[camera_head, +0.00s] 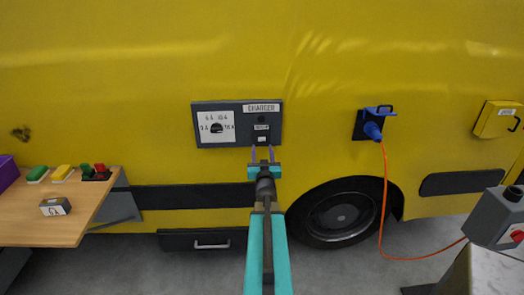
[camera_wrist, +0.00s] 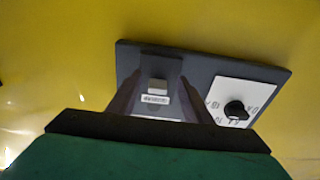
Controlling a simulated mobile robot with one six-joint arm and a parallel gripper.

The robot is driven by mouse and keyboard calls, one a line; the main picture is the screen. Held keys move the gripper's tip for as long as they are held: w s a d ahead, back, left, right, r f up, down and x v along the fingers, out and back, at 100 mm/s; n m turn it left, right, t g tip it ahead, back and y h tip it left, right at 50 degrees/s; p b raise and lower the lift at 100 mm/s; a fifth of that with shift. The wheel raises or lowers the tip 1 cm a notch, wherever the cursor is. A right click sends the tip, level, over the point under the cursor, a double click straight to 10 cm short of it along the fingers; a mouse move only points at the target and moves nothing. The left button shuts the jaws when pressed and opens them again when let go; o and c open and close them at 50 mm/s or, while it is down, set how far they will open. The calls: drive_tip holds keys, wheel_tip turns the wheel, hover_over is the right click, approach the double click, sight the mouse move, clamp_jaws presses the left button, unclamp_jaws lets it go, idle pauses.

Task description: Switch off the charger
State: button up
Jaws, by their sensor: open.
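My gripper (camera_head: 262,153) is open and empty, just below the panel's right half in the head view. In the wrist view its fingers flank the switch piece; contact cannot be told.
A blue plug (camera_head: 373,131) with an orange cable (camera_head: 386,200) is in a socket to the right. A wooden table (camera_head: 30,220) with coloured blocks stands left. A grey box with a red knob (camera_head: 517,236) is at lower right. A wheel (camera_head: 338,214) is below.

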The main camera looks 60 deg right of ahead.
drive_tip(key=p+v, duration=0.2)
drive_tip(key=v, duration=0.4)
drive_tip(key=shift+r+p, duration=0.15)
drive_tip(key=shift+p, duration=0.15)
drive_tip(key=shift+s+a+p, duration=0.1)
drive_tip(key=shift+a+p, duration=0.1)
drive_tip(key=shift+p, duration=0.35)
drive_tip(key=shift+p+v, duration=2.25)
drive_tip(key=shift+p, duration=1.55)
